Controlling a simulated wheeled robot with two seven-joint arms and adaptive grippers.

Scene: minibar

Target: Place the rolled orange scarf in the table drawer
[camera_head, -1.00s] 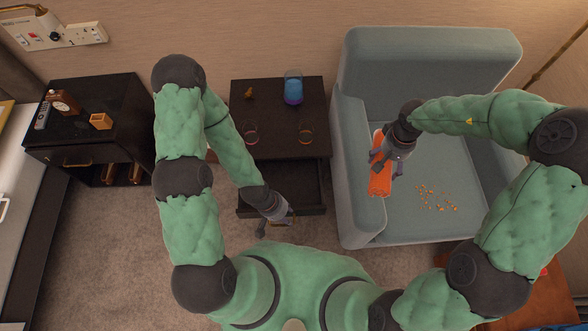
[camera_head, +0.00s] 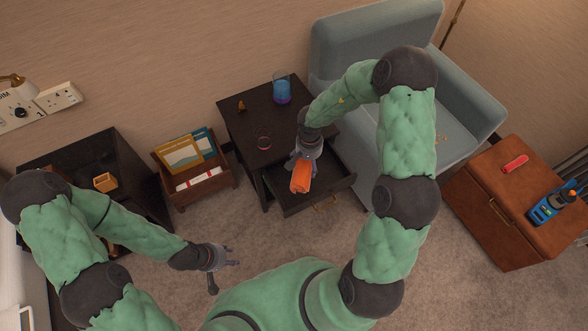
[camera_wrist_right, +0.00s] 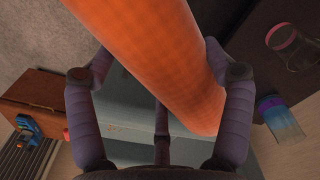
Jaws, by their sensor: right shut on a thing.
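The rolled orange scarf (camera_head: 301,176) is held in my right gripper (camera_head: 303,163), over the open table drawer (camera_head: 328,187). In the right wrist view the scarf (camera_wrist_right: 165,55) lies between the fingers of my right gripper (camera_wrist_right: 160,90) and fills the top middle. The drawer is pulled out of the dark table (camera_head: 240,122), and the scarf and gripper hide part of its inside. I cannot tell whether the scarf touches the drawer. My left gripper (camera_head: 232,256) is open and empty above the carpet, left of the drawer.
On the table stand a blue glass (camera_head: 282,88), a red-rimmed glass (camera_head: 264,143) and a small brown item (camera_head: 241,106). A grey armchair (camera_head: 360,40) stands right of the table, and a wooden magazine box (camera_head: 205,195) left. A brown cabinet (camera_head: 490,225) is at the right.

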